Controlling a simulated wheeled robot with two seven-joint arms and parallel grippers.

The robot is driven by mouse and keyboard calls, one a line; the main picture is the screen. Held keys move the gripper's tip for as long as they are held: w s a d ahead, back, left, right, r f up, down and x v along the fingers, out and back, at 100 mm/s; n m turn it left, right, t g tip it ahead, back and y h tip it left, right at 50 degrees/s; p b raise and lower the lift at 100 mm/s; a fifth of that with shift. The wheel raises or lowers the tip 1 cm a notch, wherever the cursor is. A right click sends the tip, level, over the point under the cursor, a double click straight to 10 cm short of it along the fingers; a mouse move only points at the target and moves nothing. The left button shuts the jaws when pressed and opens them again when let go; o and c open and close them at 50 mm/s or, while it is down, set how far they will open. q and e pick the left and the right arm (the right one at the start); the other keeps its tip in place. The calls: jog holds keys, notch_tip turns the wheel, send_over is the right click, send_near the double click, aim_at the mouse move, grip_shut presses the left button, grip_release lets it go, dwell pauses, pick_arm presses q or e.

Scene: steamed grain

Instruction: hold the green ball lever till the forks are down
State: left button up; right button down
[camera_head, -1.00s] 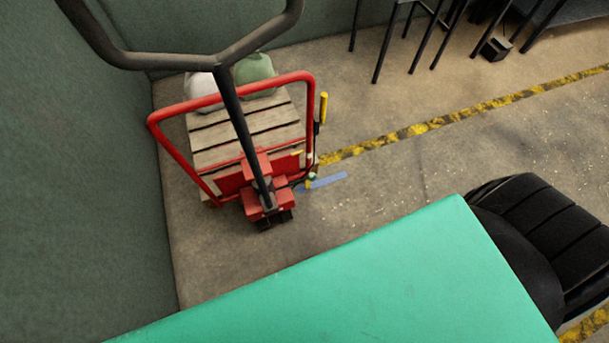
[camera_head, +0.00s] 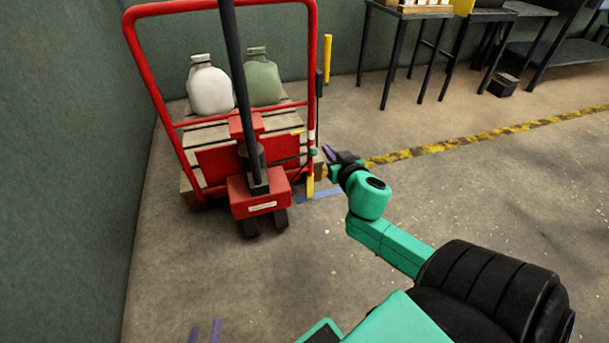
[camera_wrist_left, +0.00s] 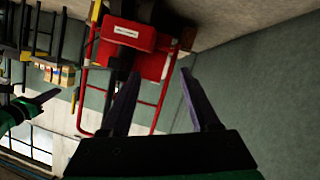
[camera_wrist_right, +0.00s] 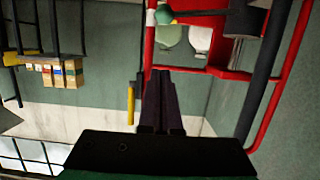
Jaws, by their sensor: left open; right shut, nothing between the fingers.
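The green ball lever (camera_head: 313,151) sticks out at the right side of the red pallet truck (camera_head: 258,192) in the head view. A green ball (camera_wrist_right: 163,15) also shows at the top of the right wrist view. My right gripper (camera_head: 328,151) is shut and empty, just right of the ball; I cannot tell whether it touches. Its closed fingers (camera_wrist_right: 161,75) point toward the red frame in the right wrist view. My left gripper (camera_head: 204,331) is open and low at the bottom edge, away from the truck (camera_wrist_left: 127,38). The forks are hidden under the wooden pallet (camera_head: 190,190).
A white jug (camera_head: 210,88) and a green jug (camera_head: 263,80) stand on the pallet behind the red frame (camera_head: 312,60). A yellow handle (camera_head: 327,58) rises right of it. Black tables (camera_head: 430,14) stand at the back. The floor to the right is open.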

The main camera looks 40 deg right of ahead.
jog(key=shift+w+a+r, duration=0.1)
jog(key=shift+r, duration=0.05)
